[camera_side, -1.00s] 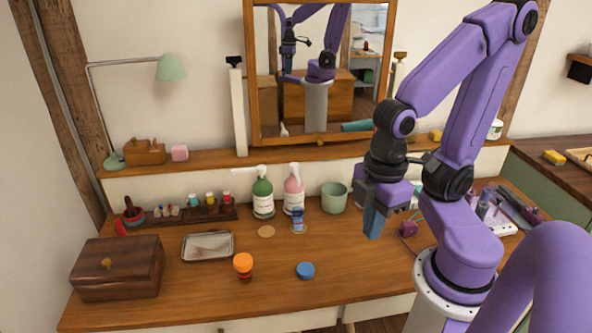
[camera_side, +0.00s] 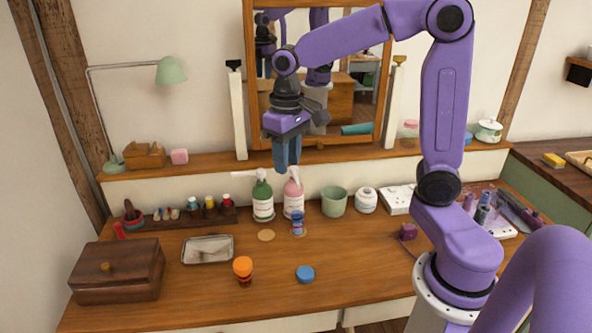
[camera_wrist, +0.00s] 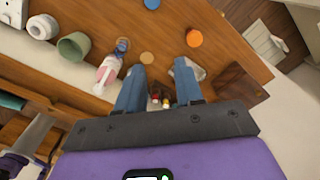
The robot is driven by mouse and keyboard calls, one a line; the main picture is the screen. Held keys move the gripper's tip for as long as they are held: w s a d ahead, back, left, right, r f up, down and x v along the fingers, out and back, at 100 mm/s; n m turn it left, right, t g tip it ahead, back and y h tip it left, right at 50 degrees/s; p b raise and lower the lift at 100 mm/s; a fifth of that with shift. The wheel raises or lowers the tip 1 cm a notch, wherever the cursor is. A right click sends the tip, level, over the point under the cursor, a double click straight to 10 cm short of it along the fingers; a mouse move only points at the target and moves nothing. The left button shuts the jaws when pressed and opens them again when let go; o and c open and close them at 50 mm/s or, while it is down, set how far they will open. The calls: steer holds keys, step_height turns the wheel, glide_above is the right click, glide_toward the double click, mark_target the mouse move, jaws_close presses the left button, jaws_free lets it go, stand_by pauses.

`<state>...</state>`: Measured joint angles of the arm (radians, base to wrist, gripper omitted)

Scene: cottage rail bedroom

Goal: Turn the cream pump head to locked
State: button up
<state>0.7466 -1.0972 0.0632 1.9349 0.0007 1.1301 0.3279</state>
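A green pump bottle (camera_side: 263,202) stands at the back of the wooden dresser, its cream pump head (camera_side: 250,174) with the spout pointing left. A pink pump bottle (camera_side: 293,200) with a pale pink head (camera_side: 294,174) stands just right of it; it also shows in the wrist view (camera_wrist: 107,74). My gripper (camera_side: 287,168) points down above the bottles, its tips close to the pink bottle's head in the side view; I cannot tell whether they touch. In the wrist view its fingers (camera_wrist: 160,74) are apart with nothing held. The green bottle is not visible there, probably behind a finger.
A blue-banded glass (camera_side: 298,226) stands before the pink bottle. A green cup (camera_side: 334,201) and white jar (camera_side: 365,200) stand right. A nail polish rack (camera_side: 190,214) and tray (camera_side: 208,258) are left. A mirror (camera_side: 252,90) stands behind.

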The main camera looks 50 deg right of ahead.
steer(key=w+d+r+m, duration=0.1)
steer(key=w+d+m, duration=0.4)
steer(key=w+d, duration=0.25)
steer(key=m, duration=0.4)
glide_toward(296, 175)
step_height(296, 175, down, 8)
steer(key=shift+f, duration=0.1)
jaws_close()
steer(key=shift+w, duration=0.1)
stand_by(1.1)
